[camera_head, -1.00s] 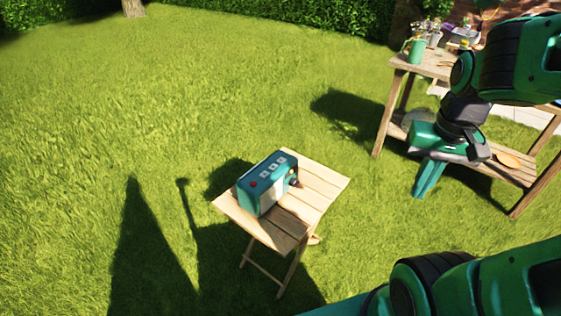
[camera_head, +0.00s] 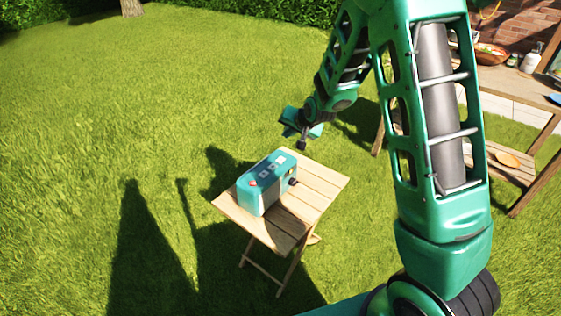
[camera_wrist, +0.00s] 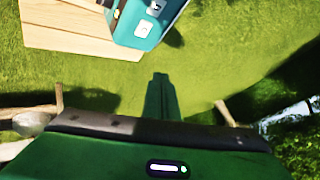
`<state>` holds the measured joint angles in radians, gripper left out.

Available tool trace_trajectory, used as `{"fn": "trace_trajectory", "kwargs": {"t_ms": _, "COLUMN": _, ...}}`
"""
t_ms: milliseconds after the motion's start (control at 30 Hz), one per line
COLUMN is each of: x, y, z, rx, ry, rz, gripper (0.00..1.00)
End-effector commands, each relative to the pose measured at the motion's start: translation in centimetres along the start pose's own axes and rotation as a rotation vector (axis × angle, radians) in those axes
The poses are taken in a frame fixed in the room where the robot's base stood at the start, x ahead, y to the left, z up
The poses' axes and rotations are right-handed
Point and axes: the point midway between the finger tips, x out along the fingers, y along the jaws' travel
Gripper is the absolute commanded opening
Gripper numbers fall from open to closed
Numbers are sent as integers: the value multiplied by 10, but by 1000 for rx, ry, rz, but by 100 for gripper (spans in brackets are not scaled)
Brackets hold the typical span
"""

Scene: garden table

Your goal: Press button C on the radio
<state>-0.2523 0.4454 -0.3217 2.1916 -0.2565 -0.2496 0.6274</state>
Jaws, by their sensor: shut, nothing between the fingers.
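In the wrist view part of the radio (camera_wrist: 128,30) shows at the upper edge, with two pale buttons. My gripper (camera_head: 290,128) is behind and to the right of the radio, above the table's far side and apart from the radio. In the wrist view my gripper (camera_wrist: 160,78) is shut and empty, its fingers over grass below the radio.
A larger wooden table (camera_head: 540,92) stands at the right, with a bowl (camera_head: 490,53) and bottle (camera_head: 533,62) on top. My arm hides part of it. Open grass (camera_head: 110,110) lies left of and behind the small table.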

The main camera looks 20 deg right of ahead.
Motion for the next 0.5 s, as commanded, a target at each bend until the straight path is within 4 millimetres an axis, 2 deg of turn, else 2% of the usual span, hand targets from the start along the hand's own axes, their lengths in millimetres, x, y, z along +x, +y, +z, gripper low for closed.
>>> {"fn": "trace_trajectory", "kwargs": {"t_ms": 33, "x": 8, "y": -5, "z": 3, "rx": 4, "ry": 4, "rz": -14, "gripper": 0}}
{"fn": "trace_trajectory", "kwargs": {"t_ms": 133, "x": 16, "y": -12, "z": 5, "rx": 11, "ry": 12, "rz": -34, "gripper": 0}}
{"fn": "trace_trajectory", "kwargs": {"t_ms": 500, "x": 18, "y": -14, "z": 5, "rx": 14, "ry": 15, "rz": -40, "gripper": 0}}
